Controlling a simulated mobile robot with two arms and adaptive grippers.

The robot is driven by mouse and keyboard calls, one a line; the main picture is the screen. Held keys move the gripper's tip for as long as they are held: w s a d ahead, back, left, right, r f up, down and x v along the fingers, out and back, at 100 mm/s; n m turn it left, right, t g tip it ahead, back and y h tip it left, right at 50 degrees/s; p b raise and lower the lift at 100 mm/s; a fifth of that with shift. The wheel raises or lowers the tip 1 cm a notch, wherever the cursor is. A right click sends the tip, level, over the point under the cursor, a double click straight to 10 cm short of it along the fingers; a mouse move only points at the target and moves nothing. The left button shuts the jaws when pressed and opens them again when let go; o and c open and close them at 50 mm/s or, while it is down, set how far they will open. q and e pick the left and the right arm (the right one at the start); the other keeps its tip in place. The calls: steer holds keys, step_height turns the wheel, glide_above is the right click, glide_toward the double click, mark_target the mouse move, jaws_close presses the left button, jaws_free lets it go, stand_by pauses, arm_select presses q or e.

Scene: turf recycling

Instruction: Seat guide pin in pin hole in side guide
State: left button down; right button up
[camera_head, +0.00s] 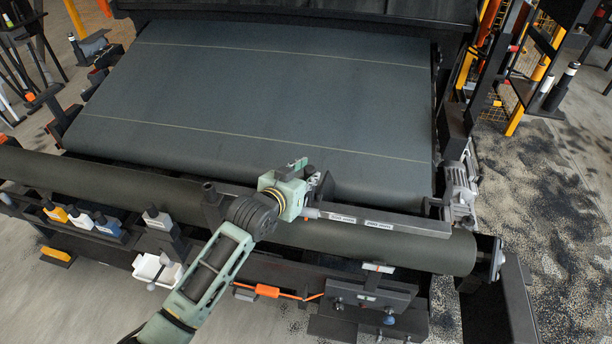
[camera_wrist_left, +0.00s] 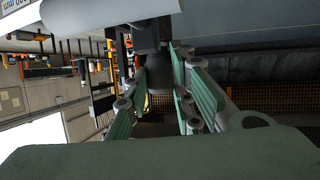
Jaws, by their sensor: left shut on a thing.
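My left gripper (camera_head: 311,179) is over the front edge of the dark belt in the head view, beside the left part of the side guide (camera_head: 400,228). The side guide is a long dark bar with white labels, running right across the belt's front. In the left wrist view, the green fingers of my left gripper (camera_wrist_left: 160,92) are shut around a dark upright piece, which I take for the guide pin (camera_wrist_left: 150,66). The gripper mostly hides this piece in the head view. The pin hole cannot be made out. My right gripper is out of view.
A long dark roller (camera_head: 420,249) lies in front of the belt (camera_head: 260,90). A metal bracket assembly (camera_head: 460,190) stands at the belt's right. Several bottles and a white tray (camera_head: 157,268) are along the front left. The belt top is clear.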

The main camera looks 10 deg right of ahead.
arm_select(q)
steer(key=c, duration=1.4)
jaws_free()
steer(key=shift+f, duration=0.2)
steer(key=shift+c, duration=0.2)
steer(key=v, duration=1.2)
